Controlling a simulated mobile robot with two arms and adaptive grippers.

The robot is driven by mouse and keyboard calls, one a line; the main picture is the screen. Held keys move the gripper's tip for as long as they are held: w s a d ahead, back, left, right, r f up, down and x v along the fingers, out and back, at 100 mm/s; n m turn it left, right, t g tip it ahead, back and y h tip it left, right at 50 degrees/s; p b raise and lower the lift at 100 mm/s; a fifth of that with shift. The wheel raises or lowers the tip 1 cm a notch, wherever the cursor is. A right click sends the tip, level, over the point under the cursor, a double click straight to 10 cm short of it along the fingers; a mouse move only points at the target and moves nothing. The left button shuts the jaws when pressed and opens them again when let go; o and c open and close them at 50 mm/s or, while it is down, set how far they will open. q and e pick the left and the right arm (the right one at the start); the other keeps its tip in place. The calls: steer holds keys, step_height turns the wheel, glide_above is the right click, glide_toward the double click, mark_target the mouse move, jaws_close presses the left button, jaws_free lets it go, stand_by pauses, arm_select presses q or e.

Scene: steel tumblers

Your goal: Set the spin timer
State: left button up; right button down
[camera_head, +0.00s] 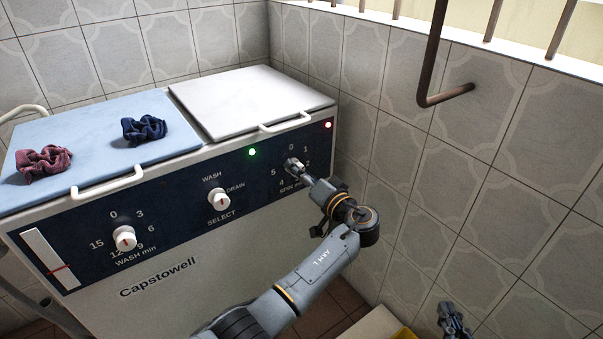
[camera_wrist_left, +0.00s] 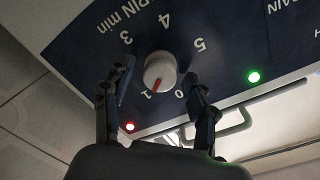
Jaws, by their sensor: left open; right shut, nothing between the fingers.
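The washer's spin timer knob (camera_wrist_left: 160,70) is white with a red pointer mark. In the left wrist view the mark points close to the 1, on the dial marked 0 to 5. My left gripper (camera_wrist_left: 157,78) is open, with one finger on each side of the knob; I cannot tell whether either finger touches it. In the head view my left gripper (camera_head: 297,170) reaches the right end of the dark control panel and largely hides the knob. My right gripper (camera_head: 453,320) is shut and empty at the bottom right, away from the washer.
The panel also carries the wash timer knob (camera_head: 124,238), the select knob (camera_head: 219,199), a green light (camera_head: 252,152) and a red light (camera_head: 328,125). A tiled wall stands close on the right.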

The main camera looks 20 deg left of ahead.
arm_select(q)
steer(key=v, duration=0.7)
steer(key=shift+s+d, duration=0.15)
steer(key=shift+d, duration=0.1)
